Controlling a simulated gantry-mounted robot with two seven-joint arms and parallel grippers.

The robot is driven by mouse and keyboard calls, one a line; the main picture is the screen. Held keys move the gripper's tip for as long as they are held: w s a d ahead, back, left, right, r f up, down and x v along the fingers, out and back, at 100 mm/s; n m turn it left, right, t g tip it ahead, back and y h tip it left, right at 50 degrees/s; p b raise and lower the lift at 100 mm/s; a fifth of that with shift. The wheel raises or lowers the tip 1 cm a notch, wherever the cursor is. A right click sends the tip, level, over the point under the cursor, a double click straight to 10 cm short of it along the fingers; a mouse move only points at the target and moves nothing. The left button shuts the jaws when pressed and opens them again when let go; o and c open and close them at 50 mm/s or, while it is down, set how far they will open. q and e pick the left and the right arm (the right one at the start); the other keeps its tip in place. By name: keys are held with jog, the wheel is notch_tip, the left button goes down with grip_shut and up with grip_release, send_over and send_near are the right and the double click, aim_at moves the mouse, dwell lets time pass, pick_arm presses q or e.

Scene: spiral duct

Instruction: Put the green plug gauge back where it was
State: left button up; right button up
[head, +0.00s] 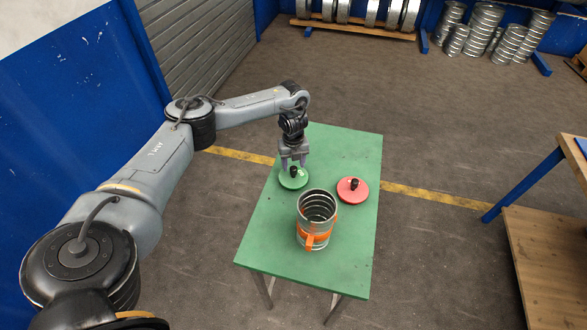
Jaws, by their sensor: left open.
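The green plug gauge (292,180) is a round green disc with a black knob on top. It lies on the green table (270,246), left of the red plug gauge (352,191), which also has a black knob. My left gripper (294,163) points down just above the green gauge, its fingers apart near the knob. I cannot tell whether the fingers touch the gauge. A spiral duct piece (312,205) stands upright on the table in front of the gauges, with an orange clamp (313,239) around it. My right gripper is out of view.
The table's front and right areas are bare. A shelf unit (540,240) stands at the right. Several duct pieces (484,30) stand on the floor at the back right, and more lie on a rack (352,30). A yellow line (430,196) crosses the floor.

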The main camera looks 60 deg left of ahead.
pick_arm(q)
notch_tip(320, 180, up, 6)
jog(key=shift+r+p, duration=0.25)
jog(key=shift+p, duration=0.3)
jog(key=shift+r+p, duration=0.4)
jog(key=shift+r, duration=0.3)
